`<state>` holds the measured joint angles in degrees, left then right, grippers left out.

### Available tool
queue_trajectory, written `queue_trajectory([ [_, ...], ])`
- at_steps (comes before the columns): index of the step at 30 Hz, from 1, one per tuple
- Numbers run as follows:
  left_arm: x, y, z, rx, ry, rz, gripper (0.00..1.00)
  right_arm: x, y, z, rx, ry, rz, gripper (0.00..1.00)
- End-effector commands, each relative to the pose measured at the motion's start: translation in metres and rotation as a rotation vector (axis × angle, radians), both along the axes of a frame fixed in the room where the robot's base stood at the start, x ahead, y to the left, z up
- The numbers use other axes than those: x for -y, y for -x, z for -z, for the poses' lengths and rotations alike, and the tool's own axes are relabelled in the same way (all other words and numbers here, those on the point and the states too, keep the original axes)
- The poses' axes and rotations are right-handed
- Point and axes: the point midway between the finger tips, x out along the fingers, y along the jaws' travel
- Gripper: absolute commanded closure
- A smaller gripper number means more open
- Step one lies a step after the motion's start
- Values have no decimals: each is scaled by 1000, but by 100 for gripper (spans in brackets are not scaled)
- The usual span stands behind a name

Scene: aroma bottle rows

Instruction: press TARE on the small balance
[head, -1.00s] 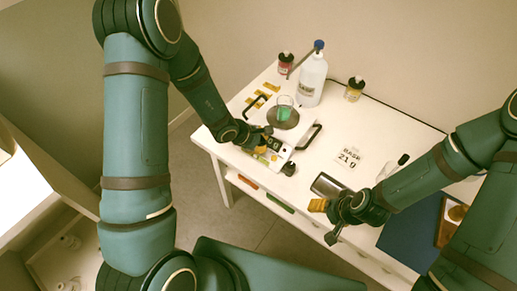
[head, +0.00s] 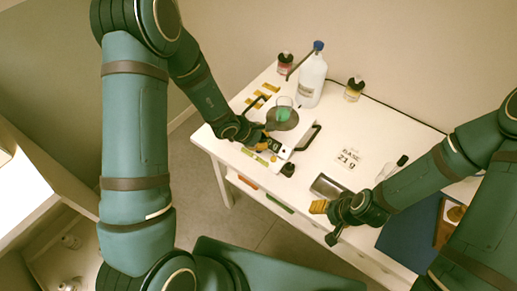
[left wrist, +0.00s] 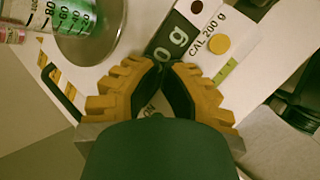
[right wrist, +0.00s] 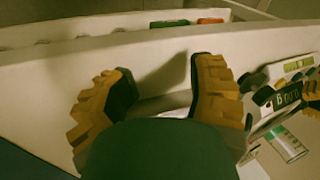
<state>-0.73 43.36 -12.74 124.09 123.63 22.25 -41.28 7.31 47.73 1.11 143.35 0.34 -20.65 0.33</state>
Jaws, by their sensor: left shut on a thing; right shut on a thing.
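The small balance (head: 290,140) stands on the white table, with a round pan (head: 277,124) carrying a beaker of green liquid (head: 284,112). In the left wrist view its display (left wrist: 172,40) ends in "0 g", beside a "CAL 200 g" label and a yellow round button (left wrist: 219,45). I cannot read a TARE marking. My left gripper (head: 266,143) is at the balance's front; its fingertips (left wrist: 161,66) nearly meet just below the display, and whatever is between them is hidden. My right gripper (head: 318,207) is at the table's front edge, its fingers (right wrist: 155,85) apart; what they hold is unclear.
A white bottle with a blue cap (head: 311,80), a red-labelled bottle (head: 285,64) and a yellow-labelled bottle (head: 354,89) stand behind. A "BASE 21 g" card (head: 348,160), a grey flat object (head: 327,186) and a blue mat (head: 408,235) lie to the right.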

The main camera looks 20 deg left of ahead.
Motion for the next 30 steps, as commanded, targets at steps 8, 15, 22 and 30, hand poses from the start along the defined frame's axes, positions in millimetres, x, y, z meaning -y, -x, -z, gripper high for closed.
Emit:
queue_trajectory([
  [8,0,0,-4,1,0,0,100,2,3,5,-14,4,4,53],
  [15,0,0,-27,1,-1,0,100,2,4,-7,-19,4,4,53],
  [22,0,0,-48,1,0,0,100,0,5,-20,-19,3,0,53],
  [30,0,0,-50,0,0,1,100,-1,5,-22,-17,1,-2,53],
])
